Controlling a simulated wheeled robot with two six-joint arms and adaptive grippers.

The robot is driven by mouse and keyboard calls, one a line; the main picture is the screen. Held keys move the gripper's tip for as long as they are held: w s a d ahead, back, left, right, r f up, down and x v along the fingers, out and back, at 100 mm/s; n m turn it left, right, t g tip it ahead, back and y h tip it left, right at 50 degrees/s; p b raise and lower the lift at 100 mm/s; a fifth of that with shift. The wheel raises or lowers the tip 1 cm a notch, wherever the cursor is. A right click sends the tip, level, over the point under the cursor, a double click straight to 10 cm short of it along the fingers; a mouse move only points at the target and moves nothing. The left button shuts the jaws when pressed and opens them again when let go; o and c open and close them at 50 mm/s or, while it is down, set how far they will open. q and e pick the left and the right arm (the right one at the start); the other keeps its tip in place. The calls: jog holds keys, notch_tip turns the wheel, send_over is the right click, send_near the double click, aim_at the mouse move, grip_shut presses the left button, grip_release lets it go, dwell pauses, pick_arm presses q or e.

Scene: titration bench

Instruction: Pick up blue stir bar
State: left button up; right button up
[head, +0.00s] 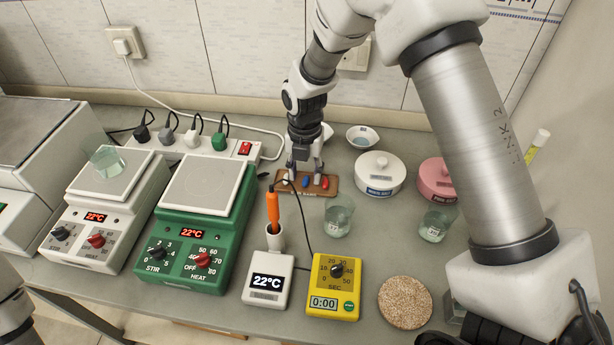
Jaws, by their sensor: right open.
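The blue stir bar (306,182) lies on a small brown wooden stir bar holder (328,190), between a white bar (286,178) on its left and a red bar (325,182) on its right. My right gripper (304,175) points down just above the holder with its fingers apart, one on each side of the blue bar in the picture. I cannot tell how far above the bar the fingertips are. Part of my left arm shows at the lower left edge, but its gripper is not in view.
A green hotplate (205,215) and a white hotplate (110,205) stand at left. An orange probe (272,208), a yellow timer (333,287) and beakers (338,218) stand in front of the holder. White (379,175) and pink (437,178) lidded jars stand right.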

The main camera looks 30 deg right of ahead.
aim_at(305, 179)
jog(key=shift+d+f, duration=0.2)
jog(key=shift+f, duration=0.25)
jog(key=shift+s, duration=0.15)
jog(key=shift+a+r, duration=0.1)
jog(key=shift+a, duration=0.25)
jog(key=c, duration=0.7)
pick_arm(q)
jog(key=shift+s+d+r, duration=0.1)
jog(key=shift+s, duration=0.15)
pick_arm(e)
jog(key=shift+c, duration=0.7)
pick_arm(q)
jog(key=shift+f+b, duration=0.4)
jog(key=shift+f, duration=0.05)
pick_arm(e)
notch_tip(305, 179, up, 10)
